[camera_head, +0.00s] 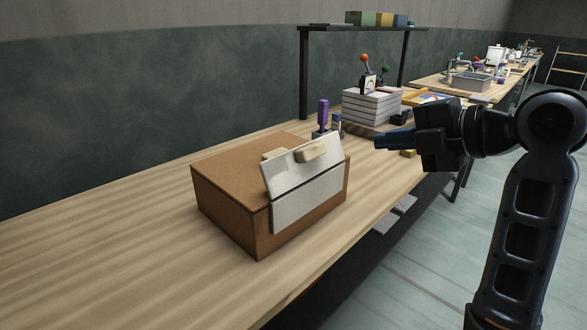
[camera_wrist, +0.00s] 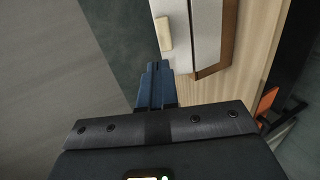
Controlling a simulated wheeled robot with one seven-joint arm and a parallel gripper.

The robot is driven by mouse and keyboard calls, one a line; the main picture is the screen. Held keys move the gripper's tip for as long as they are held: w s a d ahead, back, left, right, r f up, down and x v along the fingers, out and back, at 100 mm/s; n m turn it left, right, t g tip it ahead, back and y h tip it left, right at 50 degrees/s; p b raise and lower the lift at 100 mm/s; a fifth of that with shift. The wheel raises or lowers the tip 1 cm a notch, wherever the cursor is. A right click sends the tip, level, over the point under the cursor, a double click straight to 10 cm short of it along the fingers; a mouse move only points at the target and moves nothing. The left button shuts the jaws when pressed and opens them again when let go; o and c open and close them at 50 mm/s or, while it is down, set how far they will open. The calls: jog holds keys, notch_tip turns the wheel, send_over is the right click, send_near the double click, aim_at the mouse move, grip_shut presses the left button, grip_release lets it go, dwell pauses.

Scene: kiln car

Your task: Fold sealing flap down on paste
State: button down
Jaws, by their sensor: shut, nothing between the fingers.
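A brown box (camera_head: 225,195) stands on the wooden bench. A pale grey panel (camera_head: 308,202) covers part of its front face. Above it a pale grey flap (camera_head: 290,172) stands up at a backward tilt, apart from the box top. A cream block (camera_head: 313,151) sits on the flap's upper part. Another cream piece (camera_head: 274,154) shows behind the flap; whether it is the paste I cannot tell. My gripper (camera_head: 380,141) is shut and empty, in the air right of the box. In the wrist view its blue fingertips (camera_wrist: 154,66) are near the flap (camera_wrist: 205,30) and its cream block (camera_wrist: 164,33).
A purple-handled tool (camera_head: 323,113) stands behind the box. A stack of grey slabs (camera_head: 371,106) and a black shelf frame (camera_head: 350,29) stand farther back. The bench (camera_head: 90,240) is clear left of the box.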

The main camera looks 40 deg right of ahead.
send_near(315, 149)
jog(key=x, duration=0.6)
jog(key=shift+w+f, duration=0.3)
jog(key=shift+w, duration=0.05)
jog(key=shift+r+p, duration=0.1)
jog(key=shift+p, duration=0.4)
